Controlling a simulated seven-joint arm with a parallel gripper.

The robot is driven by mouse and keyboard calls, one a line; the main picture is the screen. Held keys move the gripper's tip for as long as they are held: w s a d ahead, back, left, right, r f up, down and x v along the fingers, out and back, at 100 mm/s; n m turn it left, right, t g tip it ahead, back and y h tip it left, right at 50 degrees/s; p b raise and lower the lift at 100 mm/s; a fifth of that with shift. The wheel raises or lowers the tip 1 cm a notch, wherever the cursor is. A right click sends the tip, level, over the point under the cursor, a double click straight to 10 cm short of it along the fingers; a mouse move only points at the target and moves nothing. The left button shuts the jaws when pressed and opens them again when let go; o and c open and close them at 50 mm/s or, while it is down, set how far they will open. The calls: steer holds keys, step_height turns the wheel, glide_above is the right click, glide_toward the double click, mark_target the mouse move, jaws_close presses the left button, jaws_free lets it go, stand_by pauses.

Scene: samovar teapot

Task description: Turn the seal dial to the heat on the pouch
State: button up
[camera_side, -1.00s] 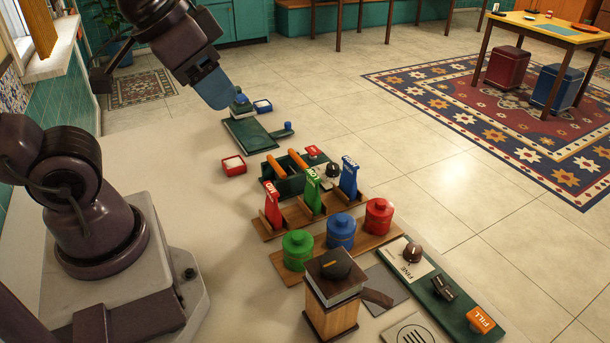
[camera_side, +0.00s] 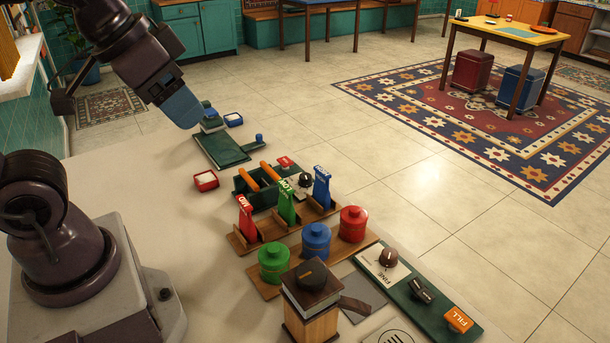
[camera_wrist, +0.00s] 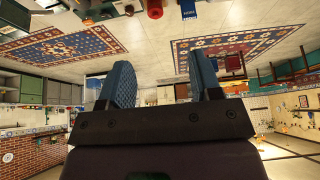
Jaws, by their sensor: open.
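My gripper (camera_side: 186,116) points down at the back left of the worktop, beside a small stack on a dark green plate. The fingers are apart and empty in the wrist view (camera_wrist: 163,82). A black knob (camera_side: 305,180) beside a dark green box with orange bars (camera_side: 247,187) may be the seal dial; its setting is too small to read. Three upright tags or pouches stand in a wooden rack: red (camera_side: 246,219), partly legible lettering, green (camera_side: 287,204), apparently LOW, and blue (camera_side: 322,189), lettering unclear. I cannot tell which is the task's pouch.
Green (camera_side: 274,264), blue (camera_side: 316,242) and red (camera_side: 352,225) canisters stand before the rack. A wooden box with a black knob (camera_side: 311,273) is at the front. A green panel (camera_side: 408,296) carries a FINE dial (camera_side: 388,258). A red tray (camera_side: 206,181) lies left.

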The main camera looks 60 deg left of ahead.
steer(key=shift+w+a+f+g, duration=0.2)
steer(key=shift+w+f+g, duration=0.1)
steer(key=shift+f, duration=0.2)
steer(key=shift+w+a+f+g, duration=0.15)
steer(key=shift+f+g, duration=0.15)
steer(key=shift+f, duration=0.2)
steer(key=n+g, duration=0.4)
glide_above(306, 176)
step_height(306, 176, down, 19)
steer(key=shift+n, duration=0.3)
step_height(306, 176, down, 13)
steer(key=shift+a+r, duration=0.1)
steer(key=c, duration=0.9)
